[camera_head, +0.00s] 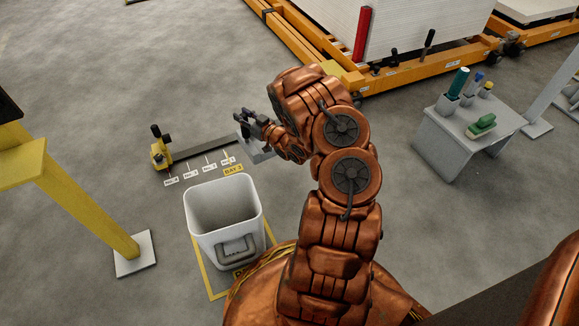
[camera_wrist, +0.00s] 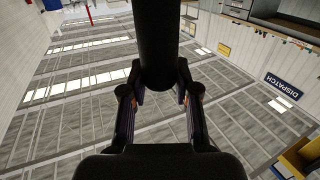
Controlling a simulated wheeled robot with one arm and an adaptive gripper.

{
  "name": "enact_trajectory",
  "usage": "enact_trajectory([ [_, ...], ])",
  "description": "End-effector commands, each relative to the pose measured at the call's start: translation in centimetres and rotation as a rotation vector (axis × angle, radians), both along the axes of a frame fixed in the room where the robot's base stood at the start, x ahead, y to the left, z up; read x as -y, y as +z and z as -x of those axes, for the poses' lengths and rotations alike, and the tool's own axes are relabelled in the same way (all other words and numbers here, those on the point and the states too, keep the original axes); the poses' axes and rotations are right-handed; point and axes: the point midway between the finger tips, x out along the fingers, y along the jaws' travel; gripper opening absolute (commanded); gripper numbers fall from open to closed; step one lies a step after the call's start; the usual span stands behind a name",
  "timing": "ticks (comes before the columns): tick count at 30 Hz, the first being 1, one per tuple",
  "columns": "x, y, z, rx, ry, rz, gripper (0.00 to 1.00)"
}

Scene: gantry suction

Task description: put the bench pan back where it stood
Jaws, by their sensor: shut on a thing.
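In the wrist view, my gripper (camera_wrist: 158,92) is shut on a thick black handle-like thing (camera_wrist: 158,40) that runs from the top edge down between the fingertips. Its far end is out of frame, so I cannot tell whether it belongs to the bench pan. In the head view, my gripper (camera_head: 246,120) is raised beyond the white bin (camera_head: 248,222), and what it holds is too small to make out. A pale grey flat piece (camera_head: 259,152) shows just below the gripper, partly hidden by the wrist. I see no other clear pan.
A low bar with a yellow end (camera_head: 158,154) lies beyond the bin. A yellow post (camera_head: 85,205) stands left. Open floor lies between arm and bench.

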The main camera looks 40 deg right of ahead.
Motion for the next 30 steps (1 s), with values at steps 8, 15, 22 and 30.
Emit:
enact_trajectory([
  [8, 2.7, -4.1, 4.2, 0.005, 0.004, -0.001, 0.00],
  [15, 4.3, -7.5, 8.5, 0.004, 0.001, -0.003, 0.00],
  [22, 5.4, -10.4, 13.6, 0.003, -0.021, -0.005, 0.00],
  [30, 6.0, -12.0, 19.0, 0.006, -0.076, -0.002, 0.00],
])
